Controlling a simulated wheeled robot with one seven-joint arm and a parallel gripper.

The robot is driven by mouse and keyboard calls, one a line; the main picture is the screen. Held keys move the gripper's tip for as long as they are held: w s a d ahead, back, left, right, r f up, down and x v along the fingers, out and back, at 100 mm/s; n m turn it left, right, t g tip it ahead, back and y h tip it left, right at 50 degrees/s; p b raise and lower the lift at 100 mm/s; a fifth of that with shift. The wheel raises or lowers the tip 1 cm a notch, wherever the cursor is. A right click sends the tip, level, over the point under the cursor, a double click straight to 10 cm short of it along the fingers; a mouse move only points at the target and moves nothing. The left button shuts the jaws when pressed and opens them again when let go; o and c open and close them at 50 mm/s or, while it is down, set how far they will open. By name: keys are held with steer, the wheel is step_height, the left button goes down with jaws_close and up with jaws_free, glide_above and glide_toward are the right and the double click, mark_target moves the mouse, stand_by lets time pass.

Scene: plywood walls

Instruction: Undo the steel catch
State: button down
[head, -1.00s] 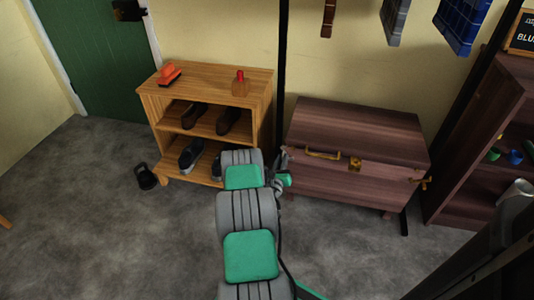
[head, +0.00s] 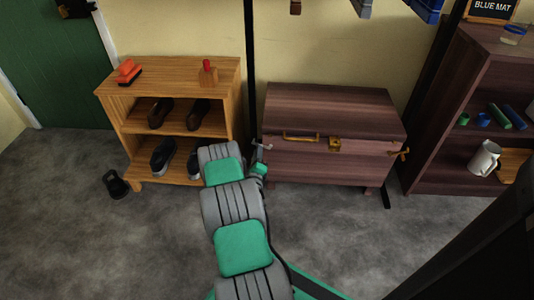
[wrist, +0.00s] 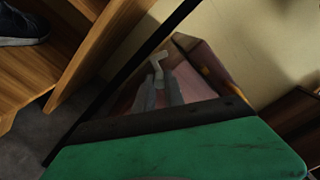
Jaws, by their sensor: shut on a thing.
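A dark reddish wooden chest (head: 330,170) with its lid down stands against the wall in the head view. The small pale steel catch (head: 264,146) is at its left front corner, by the lid seam. In the wrist view the steel catch (wrist: 158,62) shows as a light T-shaped piece at the fingertips. My gripper (head: 259,160) is at that corner, largely hidden behind my arm in the head view. In the wrist view the two grey fingers of my gripper (wrist: 160,82) are shut on the catch.
The chest front also has a brass handle (head: 300,137), a brass hasp (head: 335,144) and a brass catch (head: 399,152). An oak shoe rack (head: 185,75) stands close on the left, past a black post (head: 251,60). A dark shelf (head: 450,120) stands right.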

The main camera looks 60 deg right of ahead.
stand_by(0.5)
steer(key=c, duration=1.4)
jaws_free()
steer(key=p+v, duration=0.1)
steer(key=v, duration=0.6)
steer(key=shift+s+a+p, duration=0.15)
steer(key=shift+a+p, duration=0.2)
steer(key=shift+p, duration=0.05)
